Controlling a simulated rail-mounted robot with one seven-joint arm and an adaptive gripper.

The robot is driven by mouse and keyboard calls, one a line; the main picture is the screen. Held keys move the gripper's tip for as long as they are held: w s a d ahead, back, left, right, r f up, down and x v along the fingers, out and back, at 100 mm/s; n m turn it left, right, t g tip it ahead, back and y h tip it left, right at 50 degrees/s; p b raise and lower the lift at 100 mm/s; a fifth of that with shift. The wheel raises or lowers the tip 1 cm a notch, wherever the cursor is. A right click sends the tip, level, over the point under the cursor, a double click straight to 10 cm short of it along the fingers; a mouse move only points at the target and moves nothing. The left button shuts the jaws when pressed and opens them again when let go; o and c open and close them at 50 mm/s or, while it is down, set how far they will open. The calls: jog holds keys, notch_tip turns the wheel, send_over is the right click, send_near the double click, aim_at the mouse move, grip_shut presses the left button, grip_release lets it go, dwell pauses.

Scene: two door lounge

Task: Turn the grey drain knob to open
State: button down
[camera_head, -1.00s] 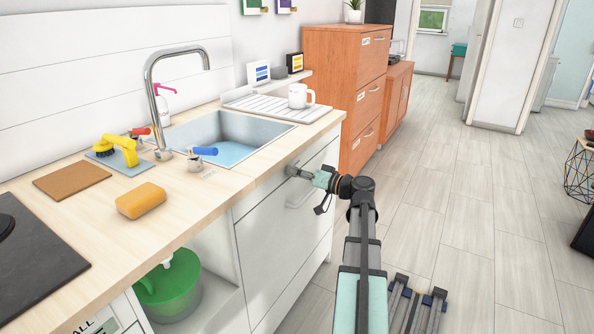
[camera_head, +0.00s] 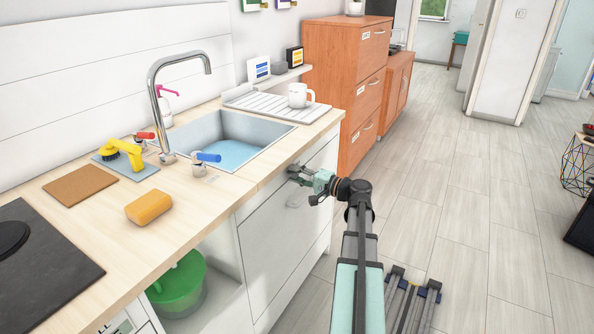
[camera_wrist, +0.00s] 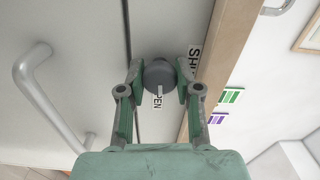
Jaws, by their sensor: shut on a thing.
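The grey drain knob (camera_wrist: 158,73) is a round knob on the white cabinet front below the counter edge, seen in the wrist view. My gripper (camera_wrist: 160,82) has one finger on each side of it and is shut on it. A white label partly reading "SH" (camera_wrist: 193,58) is on the right, partly hidden by a finger. A label ending in "PEN" (camera_wrist: 157,97) shows just below the knob. In the head view my gripper (camera_head: 303,174) is at the cabinet front, hiding most of the knob. The sink (camera_head: 228,143) holds bluish water.
A cabinet handle (camera_wrist: 45,105) is left of the knob in the wrist view. A green bucket (camera_head: 178,286) is below. Open floor lies right.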

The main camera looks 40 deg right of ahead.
jog(key=shift+m+p, duration=0.3)
jog(key=shift+m, duration=0.2)
jog(key=c, duration=0.8)
grip_release()
jog(key=v, duration=1.2)
